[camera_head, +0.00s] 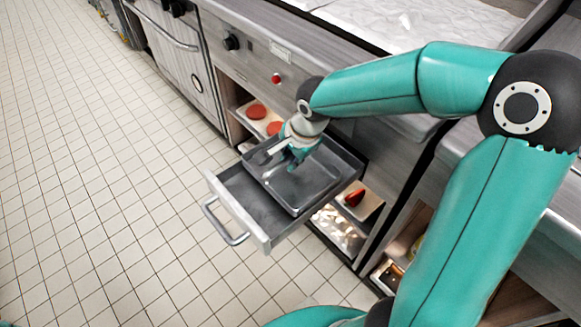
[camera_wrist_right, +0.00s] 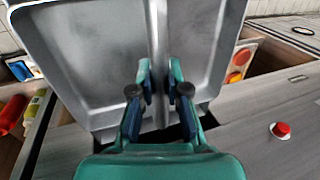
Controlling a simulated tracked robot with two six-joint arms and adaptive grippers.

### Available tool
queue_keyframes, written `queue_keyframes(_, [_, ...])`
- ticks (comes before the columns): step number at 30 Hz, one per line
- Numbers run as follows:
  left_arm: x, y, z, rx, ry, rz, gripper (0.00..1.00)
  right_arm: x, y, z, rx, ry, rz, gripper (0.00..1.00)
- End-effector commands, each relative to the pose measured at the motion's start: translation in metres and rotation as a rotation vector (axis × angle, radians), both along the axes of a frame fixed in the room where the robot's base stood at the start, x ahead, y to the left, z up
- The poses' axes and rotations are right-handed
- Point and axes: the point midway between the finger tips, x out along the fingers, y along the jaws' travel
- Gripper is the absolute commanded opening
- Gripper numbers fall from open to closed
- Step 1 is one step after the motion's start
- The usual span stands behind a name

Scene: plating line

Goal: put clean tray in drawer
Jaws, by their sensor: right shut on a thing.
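The clean tray (camera_head: 309,185) is a grey metal tray that looks empty, with a raised divider across it. It sits over the open drawer (camera_head: 235,201), inside or just above its far part; I cannot tell whether it touches the drawer floor. My right gripper (camera_head: 294,160) reaches down from above at the tray. In the right wrist view the fingers of my right gripper (camera_wrist_right: 159,92) are shut on the divider of the tray (camera_wrist_right: 95,50). My left gripper is not in view.
The drawer's handle (camera_head: 222,222) sticks out over the tiled floor. Shelves beside the drawer hold red round items (camera_head: 257,111) and a red piece (camera_head: 355,197). The counter front with a red button (camera_head: 276,78) stands behind. The tiled floor at left is free.

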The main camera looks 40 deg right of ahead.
Motion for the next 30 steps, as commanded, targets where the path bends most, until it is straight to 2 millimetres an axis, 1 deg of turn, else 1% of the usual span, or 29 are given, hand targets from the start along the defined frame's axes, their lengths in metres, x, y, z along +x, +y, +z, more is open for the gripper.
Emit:
queue_keyframes(1, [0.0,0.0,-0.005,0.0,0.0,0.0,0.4,0.0,0.0,-0.012,0.0,0.003,-0.001,0.0])
queue_keyframes(4, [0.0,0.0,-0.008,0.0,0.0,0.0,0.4,0.0,0.0,-0.023,0.0,0.002,-0.001,0.0])
queue_keyframes(6, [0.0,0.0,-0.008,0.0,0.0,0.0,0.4,0.0,0.0,-0.026,0.0,0.0,0.0,0.0])
queue_keyframes(13, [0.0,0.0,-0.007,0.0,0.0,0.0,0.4,0.001,0.0,-0.026,0.0,-0.002,0.001,0.0])
queue_keyframes(16, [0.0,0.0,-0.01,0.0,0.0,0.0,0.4,0.001,0.0,-0.028,0.0,-0.002,0.001,0.0])
queue_keyframes(17, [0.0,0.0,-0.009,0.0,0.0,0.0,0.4,0.001,0.0,-0.028,0.0,0.0,0.001,0.18])
queue_keyframes(18, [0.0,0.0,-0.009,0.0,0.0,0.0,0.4,0.0,0.0,-0.027,0.0,0.0,0.001,0.24])
queue_keyframes(21, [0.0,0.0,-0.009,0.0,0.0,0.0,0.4,0.0,0.0,-0.027,0.0,0.0,0.001,0.4])
queue_keyframes(30, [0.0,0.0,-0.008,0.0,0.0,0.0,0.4,0.001,0.0,-0.026,0.0,0.0,0.001,0.4])
